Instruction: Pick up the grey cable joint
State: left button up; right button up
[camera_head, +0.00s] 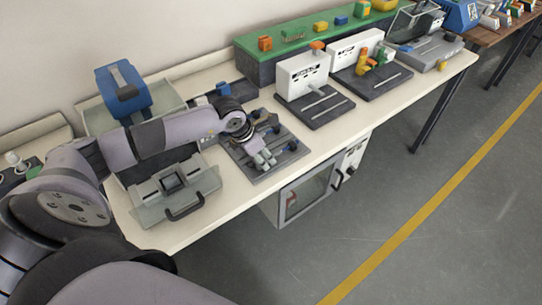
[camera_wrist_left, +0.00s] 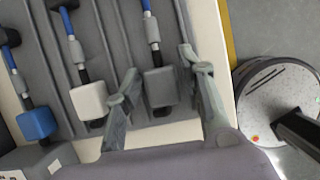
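The grey cable joint (camera_wrist_left: 160,88) is a grey block on the end of a cable with a blue section, lying in a slot of the dark grey tray (camera_head: 240,157). My left gripper (camera_head: 265,161) is low over the tray's front part. In the left wrist view its two fingers (camera_wrist_left: 158,64) are apart, one on each side of the grey joint. I cannot tell if either finger touches it. To the left in that view, a white joint (camera_wrist_left: 90,100) and a blue joint (camera_wrist_left: 36,122) lie in neighbouring slots. My right gripper is not in view.
The tray rests on a cream bench (camera_head: 205,228). A press-like device with a black handle (camera_head: 185,208) stands left of it. Black-based stations (camera_head: 318,107) stand to the right. A cabinet with a window (camera_head: 305,190) is below the bench.

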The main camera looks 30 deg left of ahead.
pick_arm(q)
grip_shut()
jog(key=shift+r, duration=0.1)
